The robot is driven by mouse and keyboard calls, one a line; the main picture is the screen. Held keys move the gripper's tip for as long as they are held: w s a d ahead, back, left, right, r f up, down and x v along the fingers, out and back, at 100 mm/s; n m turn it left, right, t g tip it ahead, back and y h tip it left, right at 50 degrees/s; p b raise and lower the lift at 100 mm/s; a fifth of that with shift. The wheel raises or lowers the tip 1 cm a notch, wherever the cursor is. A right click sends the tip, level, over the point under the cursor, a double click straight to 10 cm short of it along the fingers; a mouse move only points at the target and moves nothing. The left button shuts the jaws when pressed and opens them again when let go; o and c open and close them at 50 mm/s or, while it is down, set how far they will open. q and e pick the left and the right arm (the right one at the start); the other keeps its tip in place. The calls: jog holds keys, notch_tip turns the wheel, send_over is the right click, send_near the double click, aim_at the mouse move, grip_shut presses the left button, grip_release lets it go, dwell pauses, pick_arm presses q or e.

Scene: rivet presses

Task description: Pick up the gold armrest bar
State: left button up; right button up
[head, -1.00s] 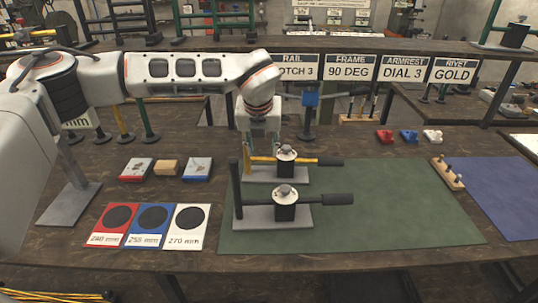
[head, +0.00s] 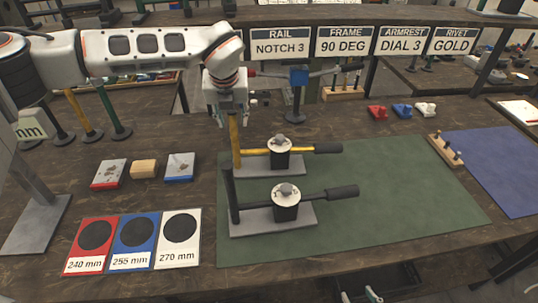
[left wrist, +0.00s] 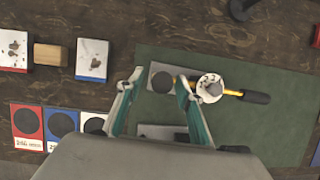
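The gold armrest bar (head: 235,143) stands at the left of the rear press base (head: 254,162). It has an upright yellow post and a yellow arm ending in a black grip (head: 328,148). In the left wrist view its yellow arm (left wrist: 179,80) runs right from a dark round end (left wrist: 162,80) to the black grip. My left gripper (head: 227,118) is above the post, fingers pointing down. In the left wrist view the gripper (left wrist: 154,88) is open, with the dark round end between its spread fingers and no visible contact.
A similar press with a black bar (head: 234,200) stands just in front on the green mat (head: 400,200). Red, blue and white cards (head: 138,243) lie front left, with several small blocks (head: 144,169) behind. A wooden peg rack (head: 445,150) stands right. The mat's right part is clear.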

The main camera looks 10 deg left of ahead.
pick_arm(q)
jog(key=p+x, duration=0.1)
jog(key=x, duration=0.4)
jog(key=shift+w+a+f, duration=0.1)
jog(key=shift+w+f, duration=0.1)
jog(key=shift+w, duration=0.1)
jog(key=shift+r, duration=0.1)
grip_shut()
